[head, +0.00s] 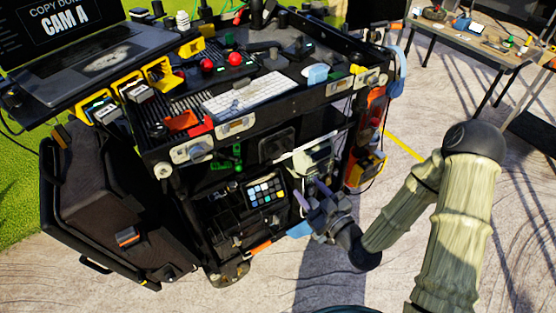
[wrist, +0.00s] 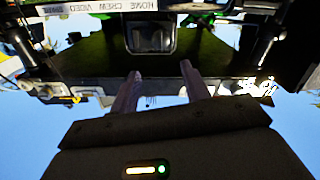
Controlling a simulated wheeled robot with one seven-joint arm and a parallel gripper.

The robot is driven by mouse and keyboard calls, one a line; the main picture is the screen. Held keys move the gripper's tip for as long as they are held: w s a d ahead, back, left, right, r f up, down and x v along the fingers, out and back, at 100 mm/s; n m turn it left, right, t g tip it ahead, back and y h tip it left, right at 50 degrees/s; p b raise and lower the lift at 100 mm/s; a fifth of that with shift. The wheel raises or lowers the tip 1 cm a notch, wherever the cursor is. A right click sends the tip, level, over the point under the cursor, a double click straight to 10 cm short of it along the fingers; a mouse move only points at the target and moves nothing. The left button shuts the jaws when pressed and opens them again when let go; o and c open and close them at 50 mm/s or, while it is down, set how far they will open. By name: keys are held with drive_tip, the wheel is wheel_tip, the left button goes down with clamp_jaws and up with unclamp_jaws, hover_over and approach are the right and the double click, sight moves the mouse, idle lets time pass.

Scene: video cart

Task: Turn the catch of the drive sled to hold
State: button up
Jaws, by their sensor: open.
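My gripper (head: 312,198) is at the lower right front of the black video cart (head: 157,157). Its two purplish fingers are apart with nothing between them; the wrist view shows them (wrist: 160,93) pointing ahead. A pale grey unit (head: 318,158) sits on the cart just above and behind the fingers in the head view. In the wrist view a black part with a grey panel (wrist: 151,38) lies beyond the fingertips, apart from them. I cannot tell for sure which part is the drive sled. Its catch is too small or hidden to make out.
A keyboard (head: 250,93), red knobs and yellow-framed card slots crowd the cart's top. A button pad (head: 266,190) is on the lower shelf, left of the gripper. A black case (head: 105,200) hangs at the cart's left. A table (head: 470,45) stands back right.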

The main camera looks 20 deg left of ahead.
sight(277, 155)
drive_tip(key=b+x, duration=0.6)
drive_tip(key=x, duration=0.9)
drive_tip(key=shift+w+a, duration=0.2)
drive_tip(key=c, duration=0.7)
